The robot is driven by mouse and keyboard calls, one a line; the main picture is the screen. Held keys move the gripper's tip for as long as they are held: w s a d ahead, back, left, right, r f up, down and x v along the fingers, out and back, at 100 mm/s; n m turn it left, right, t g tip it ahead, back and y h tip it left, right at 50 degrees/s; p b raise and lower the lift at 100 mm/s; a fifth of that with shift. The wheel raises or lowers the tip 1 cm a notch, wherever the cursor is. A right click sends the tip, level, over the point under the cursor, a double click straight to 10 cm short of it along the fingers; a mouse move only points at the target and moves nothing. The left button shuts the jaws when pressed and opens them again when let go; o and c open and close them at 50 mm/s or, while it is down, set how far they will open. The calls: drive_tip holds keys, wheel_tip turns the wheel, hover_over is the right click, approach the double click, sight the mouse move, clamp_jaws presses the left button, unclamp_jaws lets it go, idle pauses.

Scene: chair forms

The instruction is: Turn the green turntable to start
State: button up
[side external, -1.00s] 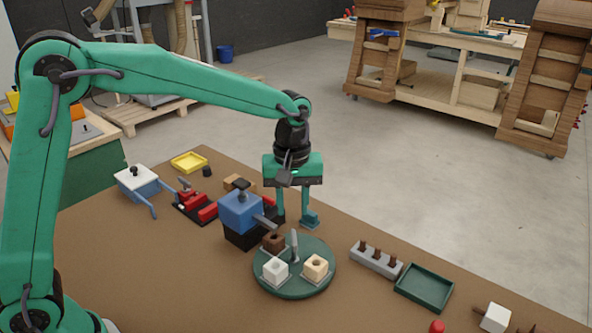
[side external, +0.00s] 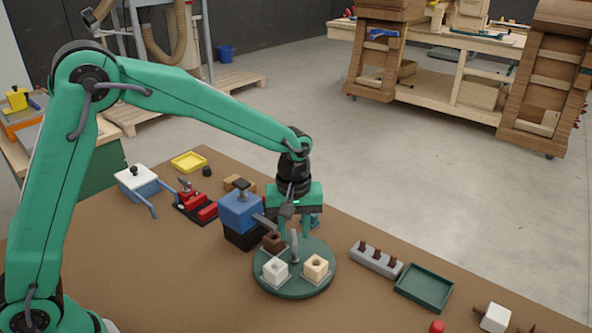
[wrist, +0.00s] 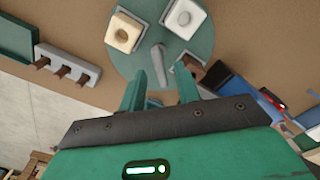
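The green turntable (side external: 294,287) is a round disc on the brown table. It carries a white block (side external: 275,270), a cream block (side external: 316,266) and a dark brown block (side external: 273,242), with an upright grey handle (side external: 294,247) near the middle. The turntable (wrist: 130,60) and the handle (wrist: 159,66) also show in the wrist view. My gripper (side external: 295,229) is above the turntable's far edge, pointing down. Its two fingers (wrist: 160,90) are apart with nothing between them, and the handle stands just beyond them in the wrist view.
A blue and black box device (side external: 241,213) stands left of my gripper, close to the turntable. A grey peg rack (side external: 376,260) and a green tray (side external: 425,287) lie to the right. A red clamp device (side external: 195,202) is farther left. Bare table lies in front of the turntable.

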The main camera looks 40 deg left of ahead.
drive_tip(key=shift+f, duration=0.6)
clamp_jaws()
